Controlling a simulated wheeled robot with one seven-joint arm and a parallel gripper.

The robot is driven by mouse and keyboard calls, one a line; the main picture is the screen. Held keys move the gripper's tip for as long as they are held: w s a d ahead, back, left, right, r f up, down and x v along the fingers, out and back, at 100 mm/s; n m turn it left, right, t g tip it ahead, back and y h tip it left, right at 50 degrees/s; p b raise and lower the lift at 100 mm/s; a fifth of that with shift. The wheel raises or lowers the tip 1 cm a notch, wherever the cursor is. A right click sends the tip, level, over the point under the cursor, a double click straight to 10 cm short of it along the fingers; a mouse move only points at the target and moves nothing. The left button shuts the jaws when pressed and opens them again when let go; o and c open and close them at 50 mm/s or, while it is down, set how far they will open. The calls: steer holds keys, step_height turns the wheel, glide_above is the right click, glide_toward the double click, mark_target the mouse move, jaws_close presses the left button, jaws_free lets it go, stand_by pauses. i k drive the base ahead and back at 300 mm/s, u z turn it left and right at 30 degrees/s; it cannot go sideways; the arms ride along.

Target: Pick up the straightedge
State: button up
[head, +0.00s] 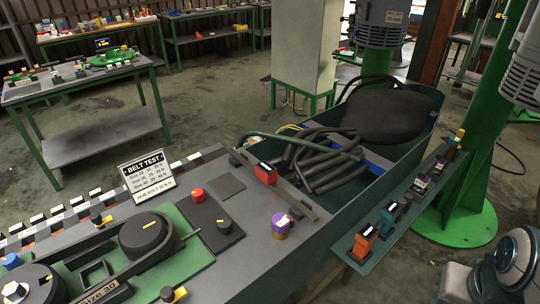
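I cannot pick out the straightedge with certainty. A long, narrow dark grey bar (305,203) lies along the right side of the grey workbench top (262,262), in the middle of the head view, and could be it. A red block with a black-and-white top (265,174) stands beside or on that bar, partly covering it. A rounded grey part of my arm shows at the bottom right corner. My gripper is not in view, so its opening and contents are hidden.
A belt-and-pulley rig (150,237) and BELT TEST sign (147,174) stand left. A bin of black hoses (340,160) and a shelf of small tools (365,240) lie right.

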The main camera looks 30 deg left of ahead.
mark_target(264, 170)
steer(key=u, duration=0.8)
steer(key=i, duration=0.8)
steer(key=u, duration=0.9)
